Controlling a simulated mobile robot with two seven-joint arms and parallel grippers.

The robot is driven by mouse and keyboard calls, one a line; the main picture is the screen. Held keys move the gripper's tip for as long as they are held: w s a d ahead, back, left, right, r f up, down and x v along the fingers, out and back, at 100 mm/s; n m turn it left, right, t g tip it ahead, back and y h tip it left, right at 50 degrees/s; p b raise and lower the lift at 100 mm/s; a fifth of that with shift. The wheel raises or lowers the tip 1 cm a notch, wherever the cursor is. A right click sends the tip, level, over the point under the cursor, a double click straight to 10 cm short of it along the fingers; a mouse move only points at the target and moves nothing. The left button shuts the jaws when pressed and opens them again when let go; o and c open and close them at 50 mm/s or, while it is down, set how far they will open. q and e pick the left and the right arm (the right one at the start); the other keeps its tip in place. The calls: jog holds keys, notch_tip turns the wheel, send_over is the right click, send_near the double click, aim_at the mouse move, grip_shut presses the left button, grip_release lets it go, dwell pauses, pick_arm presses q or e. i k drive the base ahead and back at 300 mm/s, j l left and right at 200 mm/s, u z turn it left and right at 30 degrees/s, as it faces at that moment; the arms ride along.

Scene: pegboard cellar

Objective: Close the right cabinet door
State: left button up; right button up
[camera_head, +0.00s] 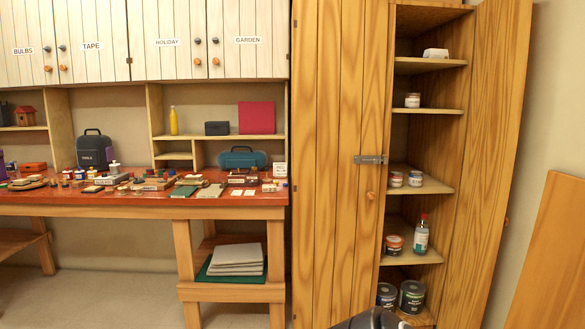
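The tall wooden cabinet stands right of the workbench. Its left door (330,150) is shut and carries a metal latch (370,159) and a round knob (370,195). Its right door (490,165) stands wide open, swung out to the right, with a small knob (507,222) by its outer edge. The open side shows shelves with jars and a bottle. A dark part of mine, probably of my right gripper (372,319), shows at the bottom edge in front of the cabinet, apart from the right door. Its fingers cannot be made out. My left gripper is not in view.
Inside the cabinet are a bottle (421,235), dark cans (411,297) and small jars (415,179). A wooden panel (550,260) stands at the lower right, near the open door. The workbench (150,205) on the left is crowded with small items. Floor (90,300) shows at lower left.

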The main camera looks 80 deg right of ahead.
aim_at(503, 32)
jog(key=l+z, duration=0.1)
jog(key=z, duration=0.75)
jog(key=l+z, duration=0.1)
jog(key=z, duration=0.3)
jog(key=i+l+z, duration=0.1)
jog(key=z, duration=0.3)
jog(key=i+l+z, duration=0.15)
jog(key=z, duration=0.2)
jog(key=i+l+z, duration=0.1)
jog(key=z, duration=0.3)
jog(key=i+l+z, duration=0.1)
jog(key=i+z, duration=0.25)
jog(key=i, duration=0.15)
jog(key=i+z, duration=0.35)
jog(key=i, duration=0.55)
